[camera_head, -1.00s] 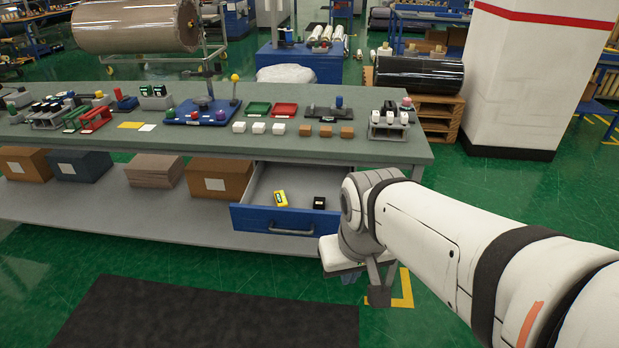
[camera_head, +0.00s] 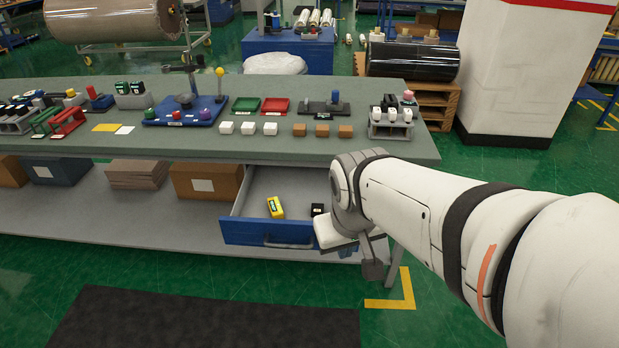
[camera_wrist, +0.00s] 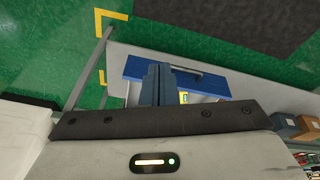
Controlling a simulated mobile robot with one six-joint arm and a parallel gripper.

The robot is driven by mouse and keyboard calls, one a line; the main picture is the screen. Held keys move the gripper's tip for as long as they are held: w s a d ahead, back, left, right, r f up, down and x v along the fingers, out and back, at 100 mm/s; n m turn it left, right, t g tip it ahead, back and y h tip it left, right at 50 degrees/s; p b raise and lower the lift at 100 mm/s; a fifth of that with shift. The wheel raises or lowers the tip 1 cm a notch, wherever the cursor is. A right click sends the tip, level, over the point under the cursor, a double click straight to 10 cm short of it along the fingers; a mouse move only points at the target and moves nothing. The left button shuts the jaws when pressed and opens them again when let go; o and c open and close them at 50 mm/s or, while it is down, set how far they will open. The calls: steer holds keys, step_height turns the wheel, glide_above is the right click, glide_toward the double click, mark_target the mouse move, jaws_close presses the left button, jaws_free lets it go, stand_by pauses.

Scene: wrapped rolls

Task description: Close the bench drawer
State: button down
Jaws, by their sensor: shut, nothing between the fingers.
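The bench drawer (camera_head: 268,232) with a blue front is pulled out under the right part of the bench (camera_head: 180,149). A yellow item (camera_head: 275,207) and a small black item (camera_head: 317,210) lie inside it. The drawer's grey handle (camera_head: 287,244) is on its front. In the head view my gripper is mostly hidden behind my wrist, at the drawer's right end. In the wrist view my gripper (camera_wrist: 157,66) is shut and empty, its fingers over the blue drawer front (camera_wrist: 133,67), beside the handle (camera_wrist: 187,70). I cannot tell whether they touch it.
The benchtop holds trays, blocks and fixtures. Cardboard boxes (camera_head: 212,182) stand on the lower shelf, left of the drawer. A bench leg (camera_head: 394,262) stands right of the drawer. A dark mat (camera_head: 205,318) lies on the open green floor in front.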

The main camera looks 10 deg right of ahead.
steer(key=w+d+f+n+t+h+b, duration=0.1)
steer(key=w+d+f+n+t+h, duration=0.3)
steer(key=w+d+f, duration=0.65)
steer(key=w+d+f+n+y+b, duration=0.1)
steer(key=w+f+n+y+b, duration=0.15)
steer(key=f+n+y, duration=0.75)
steer(key=w+f+m+h+b, duration=0.1)
steer(key=w+f+h, duration=0.1)
steer(key=w+f, duration=0.7)
steer(key=shift+w+a+f+h, duration=0.25)
steer(key=shift+w+f+h, duration=0.05)
steer(key=shift+w+h, duration=0.15)
